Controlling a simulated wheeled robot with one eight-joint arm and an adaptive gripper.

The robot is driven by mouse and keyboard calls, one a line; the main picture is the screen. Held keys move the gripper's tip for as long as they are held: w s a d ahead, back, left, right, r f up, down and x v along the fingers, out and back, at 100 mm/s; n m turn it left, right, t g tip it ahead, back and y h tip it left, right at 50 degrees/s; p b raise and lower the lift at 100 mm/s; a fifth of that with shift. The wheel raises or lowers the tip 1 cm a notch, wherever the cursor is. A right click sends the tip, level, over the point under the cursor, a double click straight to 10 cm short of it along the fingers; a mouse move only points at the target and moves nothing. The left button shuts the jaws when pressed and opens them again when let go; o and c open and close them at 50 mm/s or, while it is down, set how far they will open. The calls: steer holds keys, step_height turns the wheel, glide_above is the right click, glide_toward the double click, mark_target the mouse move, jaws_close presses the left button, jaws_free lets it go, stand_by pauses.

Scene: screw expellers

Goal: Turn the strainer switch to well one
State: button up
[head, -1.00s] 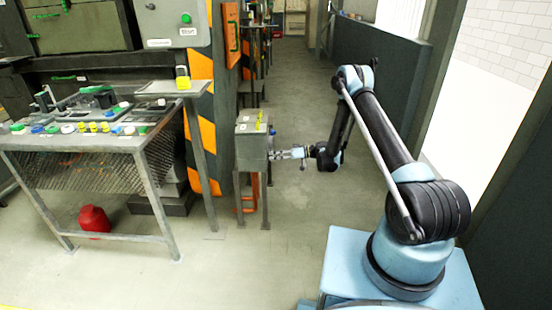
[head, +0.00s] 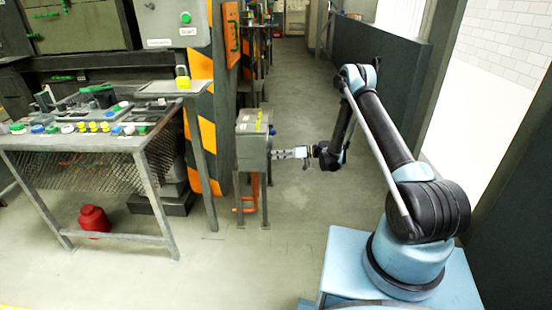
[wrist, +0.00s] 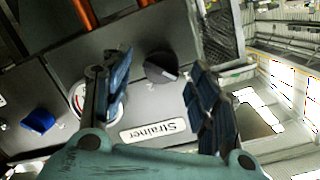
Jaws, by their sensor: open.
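My gripper (wrist: 160,90) is open, with one finger on each side of the knob in the picture. No contact shows, and I cannot tell how far the fingers are from the panel. The knob's pointer position is not clear. In the head view, my gripper (head: 283,153) is at the right side of the grey control box (head: 252,150) on its stand. The knob is hidden there.
The wrist view also shows a blue knob (wrist: 38,120) and a round gauge (wrist: 83,97), partly behind the left finger. A metal table (head: 75,143) with coloured parts stands left of the box. A red canister (head: 93,219) is beneath it.

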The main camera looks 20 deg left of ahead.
steer(key=v, duration=1)
steer(key=shift+w+d, duration=0.15)
steer(key=shift+d, duration=0.1)
